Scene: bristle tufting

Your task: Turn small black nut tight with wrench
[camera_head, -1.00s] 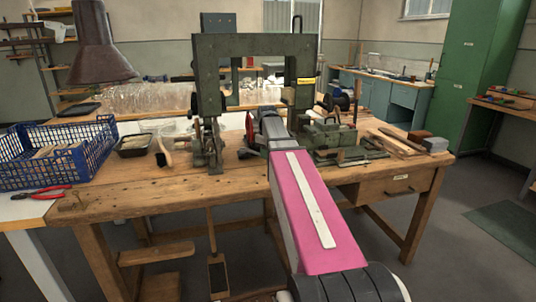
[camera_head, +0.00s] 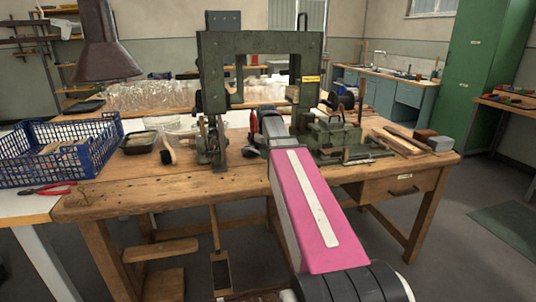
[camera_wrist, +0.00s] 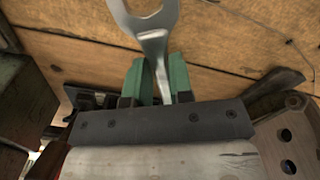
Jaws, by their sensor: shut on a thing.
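My gripper (camera_wrist: 158,82) is shut on a silver open-ended wrench (camera_wrist: 153,35) in the wrist view. Its green fingers clasp the wrench's shank, and the forked jaw points away from my gripper, over brown wooden boards. In the head view my pink and white arm reaches to the bench and hides the gripper and the wrench. I cannot make out the small black nut in either view. The dark green machine frame (camera_head: 215,70) stands upright on the wooden bench (camera_head: 130,190), just beyond my arm.
A blue crate (camera_head: 60,158) and a black tray (camera_head: 139,142) stand at left, with red pliers (camera_head: 45,190) in front. A brush (camera_head: 168,150) lies beside the tray. A green vice-like machine (camera_head: 335,135) stands right of my arm.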

